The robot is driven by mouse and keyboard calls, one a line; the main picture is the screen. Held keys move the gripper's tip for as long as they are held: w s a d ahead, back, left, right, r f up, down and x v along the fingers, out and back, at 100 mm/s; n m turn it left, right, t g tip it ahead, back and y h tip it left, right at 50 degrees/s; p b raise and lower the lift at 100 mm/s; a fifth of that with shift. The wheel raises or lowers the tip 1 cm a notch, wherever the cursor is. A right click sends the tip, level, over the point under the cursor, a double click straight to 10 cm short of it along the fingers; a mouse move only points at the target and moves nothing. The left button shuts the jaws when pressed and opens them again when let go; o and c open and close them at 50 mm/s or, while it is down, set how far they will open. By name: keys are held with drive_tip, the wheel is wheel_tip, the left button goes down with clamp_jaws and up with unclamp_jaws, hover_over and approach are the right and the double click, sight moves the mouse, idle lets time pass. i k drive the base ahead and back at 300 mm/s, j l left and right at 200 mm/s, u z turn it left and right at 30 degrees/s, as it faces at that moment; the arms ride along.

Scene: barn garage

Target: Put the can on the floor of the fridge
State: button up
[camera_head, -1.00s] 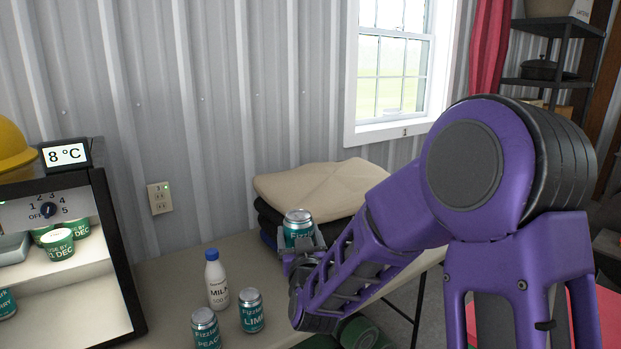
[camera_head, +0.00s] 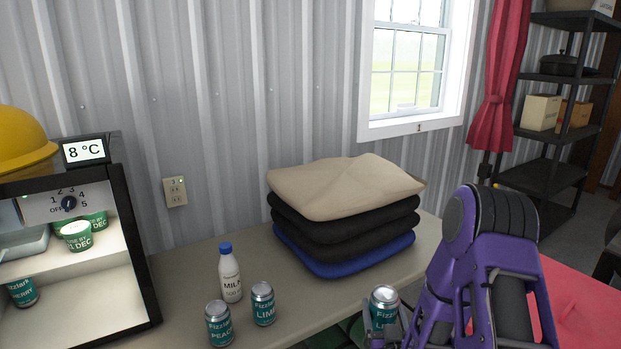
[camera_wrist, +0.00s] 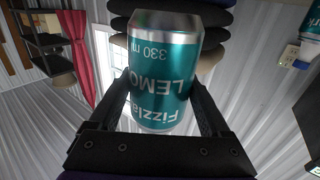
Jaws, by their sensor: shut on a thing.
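My gripper (camera_wrist: 165,105) is shut on a teal can with a silver top, and its label reads Fizzla and LEMO in the wrist view (camera_wrist: 165,75). In the head view this can (camera_head: 383,305) is upright in my gripper (camera_head: 383,335), low and right of the table's cans. The fridge (camera_head: 140,245) is at the left with its front open. Its lower floor (camera_head: 95,310) has a Fizzlark can (camera_head: 22,291) marked BERRY at the left and bare room to the right. Green and white tubs (camera_head: 76,236) stand on the shelf (camera_head: 60,262) above.
A milk bottle (camera_head: 230,275), a peach can (camera_head: 219,325) and a lime can (camera_head: 263,304) stand on the table (camera_head: 185,275) right of the fridge. A yellow hard hat (camera_head: 25,140) and an 8 °C display (camera_head: 84,150) sit on the fridge.

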sight(95, 312)
drive_tip(key=u, duration=1.75)
drive_tip(key=i+l, duration=0.1)
drive_tip(key=i, duration=0.4)
drive_tip(key=i+l+u, duration=0.15)
drive_tip(key=i, duration=0.35)
